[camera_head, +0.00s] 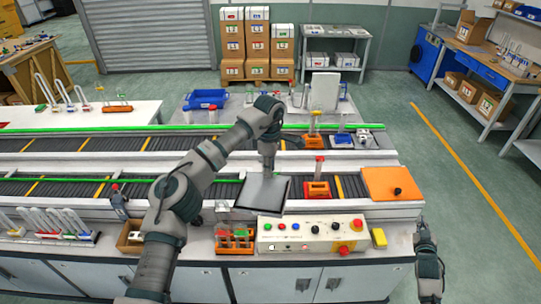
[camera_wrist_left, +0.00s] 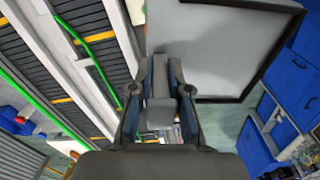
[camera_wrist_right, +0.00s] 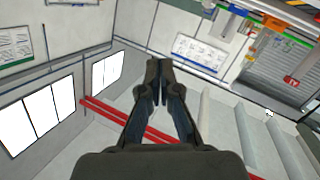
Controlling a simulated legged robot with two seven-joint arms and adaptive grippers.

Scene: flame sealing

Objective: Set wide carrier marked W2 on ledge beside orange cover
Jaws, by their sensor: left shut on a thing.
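My left gripper (camera_head: 268,168) is shut on a grey plate with a dark rim (camera_head: 263,193), held tilted over the front conveyor's near edge. The plate (camera_wrist_left: 225,50) also shows in the left wrist view. The orange cover (camera_head: 393,184) with a black knob lies flat at the right end of the front line, on a pale ledge (camera_head: 385,213). An orange carrier (camera_head: 317,190) with a red-topped tube stands on the front conveyor, between plate and cover. Other carriers, orange (camera_head: 314,142) and blue (camera_head: 341,141), stand behind. No W2 mark is legible. My right gripper (camera_head: 424,224) is shut and empty, right of the bench.
A control panel (camera_head: 290,233) with several buttons stands on the front bench. A yellow block (camera_head: 379,238) is at its right, and an orange rack (camera_head: 235,240) at its left. A rack of tubes (camera_head: 48,236) is at the far left. The floor at right is clear.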

